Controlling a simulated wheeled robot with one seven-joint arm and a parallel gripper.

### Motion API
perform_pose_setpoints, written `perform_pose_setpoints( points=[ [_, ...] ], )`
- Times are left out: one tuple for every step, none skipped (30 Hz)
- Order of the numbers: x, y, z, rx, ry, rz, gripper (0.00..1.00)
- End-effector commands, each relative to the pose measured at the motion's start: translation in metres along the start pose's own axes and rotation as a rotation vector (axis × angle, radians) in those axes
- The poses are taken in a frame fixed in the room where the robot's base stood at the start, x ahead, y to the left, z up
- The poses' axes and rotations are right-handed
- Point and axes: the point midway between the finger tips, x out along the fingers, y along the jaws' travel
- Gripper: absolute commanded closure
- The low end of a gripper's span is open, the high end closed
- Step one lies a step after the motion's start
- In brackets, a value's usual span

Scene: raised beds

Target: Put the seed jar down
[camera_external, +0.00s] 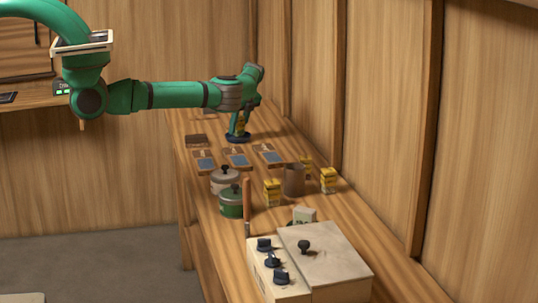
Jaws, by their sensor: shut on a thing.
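My gripper (239,127) points down over the far part of the wooden bench, at the end of my green arm. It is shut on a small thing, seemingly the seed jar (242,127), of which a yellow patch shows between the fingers. A round dark blue piece (238,139) shows right below the fingertips. I cannot tell if it is part of the jar or a separate dish, or whether the jar touches the bench.
The bench (212,237) runs along the right wall. Flat cards (237,157) lie just in front of my gripper. Yellow boxes (272,193), a brown cup (293,180) and a pale box with dark knobs (330,258) stand nearer. Some bare wood lies around the gripper.

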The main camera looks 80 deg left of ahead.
Motion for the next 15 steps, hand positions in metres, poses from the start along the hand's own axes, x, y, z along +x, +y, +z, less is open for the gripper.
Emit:
perform_pose_setpoints(
  points=[
    [0.0067, 0.0003, -0.0027, 0.001, -0.001, 0.001, 0.93],
    [0.0095, 0.0003, -0.0037, 0.002, -0.001, 0.001, 0.93],
    [0.0116, 0.0001, -0.0045, 0.001, -0.001, 0.000, 0.93],
    [0.0122, -0.0001, -0.0047, 0.001, -0.001, -0.001, 0.93],
    [0.0123, -0.0002, -0.0048, 0.001, -0.002, -0.001, 0.93],
    [0.0120, -0.0003, -0.0047, 0.001, -0.001, -0.001, 0.93],
    [0.0118, -0.0003, -0.0047, 0.001, -0.001, -0.001, 0.93],
    [0.0118, -0.0002, -0.0047, 0.001, -0.001, -0.001, 0.93],
    [0.0118, -0.0002, -0.0047, 0.001, -0.001, -0.001, 0.93],
    [0.0118, -0.0002, -0.0047, 0.001, -0.001, -0.001, 0.93],
    [0.0121, -0.0001, -0.0048, 0.001, -0.001, -0.001, 0.93],
    [0.0129, -0.0001, -0.0051, 0.001, -0.001, -0.001, 0.93],
    [0.0137, -0.0001, -0.0055, 0.001, -0.001, -0.001, 0.93],
    [0.0144, -0.0001, -0.0058, 0.001, -0.001, -0.001, 0.93],
    [0.0153, -0.0001, -0.0061, 0.001, -0.001, -0.001, 0.93]
  ],
)
